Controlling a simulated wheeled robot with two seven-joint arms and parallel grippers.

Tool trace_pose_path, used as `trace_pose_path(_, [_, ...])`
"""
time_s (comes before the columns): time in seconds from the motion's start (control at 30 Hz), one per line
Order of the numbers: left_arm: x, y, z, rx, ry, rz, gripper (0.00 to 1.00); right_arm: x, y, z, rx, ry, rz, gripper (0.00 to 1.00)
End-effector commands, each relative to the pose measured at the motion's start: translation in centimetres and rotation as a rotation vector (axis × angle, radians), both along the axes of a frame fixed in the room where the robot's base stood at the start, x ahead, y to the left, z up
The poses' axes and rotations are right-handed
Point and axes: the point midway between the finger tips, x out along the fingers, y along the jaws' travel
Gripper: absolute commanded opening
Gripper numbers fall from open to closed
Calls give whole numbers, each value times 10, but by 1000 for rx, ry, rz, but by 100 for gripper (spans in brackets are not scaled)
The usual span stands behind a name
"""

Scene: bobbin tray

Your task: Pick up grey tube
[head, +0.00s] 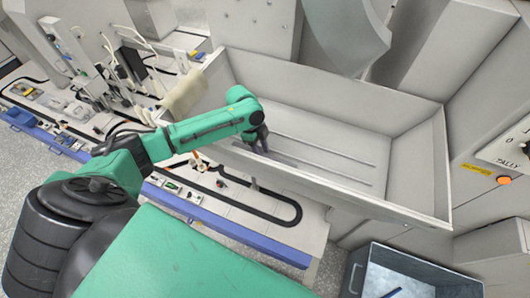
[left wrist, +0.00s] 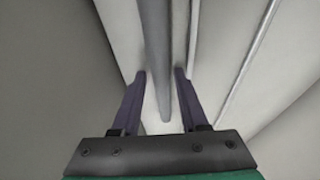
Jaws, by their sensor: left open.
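A grey tube (left wrist: 157,45) runs lengthwise between the two fingers of my left gripper (left wrist: 160,73) in the left wrist view. Its near end lies between the fingers, and a gap shows on both sides. In the head view my left gripper (head: 261,148) reaches down over the front wall into the white tray (head: 405,165), at its left part. The gripper is open. The tube (head: 290,160) is partly hidden by the gripper there and seems to lie on the tray floor. My right gripper is not in view.
The tray has raised walls; its front wall (head: 330,190) stands close to my left arm. Thin ridges run along its floor. A machine rail with a dark looped track (head: 270,217) lies in front. A grey-blue bin (head: 420,262) stands at lower right.

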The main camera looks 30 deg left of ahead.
Motion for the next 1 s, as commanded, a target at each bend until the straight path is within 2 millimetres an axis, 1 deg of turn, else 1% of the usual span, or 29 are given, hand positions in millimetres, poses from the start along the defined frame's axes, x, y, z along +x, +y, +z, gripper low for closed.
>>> trace_pose_path(0.13, [0,0,-1,0,-1,0,43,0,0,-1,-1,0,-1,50])
trace_pose_path(0.17, [0,0,-1,0,-1,0,40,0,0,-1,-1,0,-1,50])
trace_pose_path(0.2, [0,0,-1,0,-1,0,24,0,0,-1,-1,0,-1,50])
trace_pose_path(0.27, [0,0,-1,0,-1,0,1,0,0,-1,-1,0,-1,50])
trace_pose_path(0.3, [0,0,0,0,-1,0,0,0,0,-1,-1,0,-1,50])
trace_pose_path(0.57, [1,0,0,0,-2,1,0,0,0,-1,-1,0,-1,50])
trace_pose_path(0.67, [1,0,3,-1,-3,1,0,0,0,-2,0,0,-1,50])
trace_pose_path(0.77, [2,1,17,0,-7,1,0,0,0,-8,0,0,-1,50])
trace_pose_path(1.0, [2,1,77,0,-8,-1,0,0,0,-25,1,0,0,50])
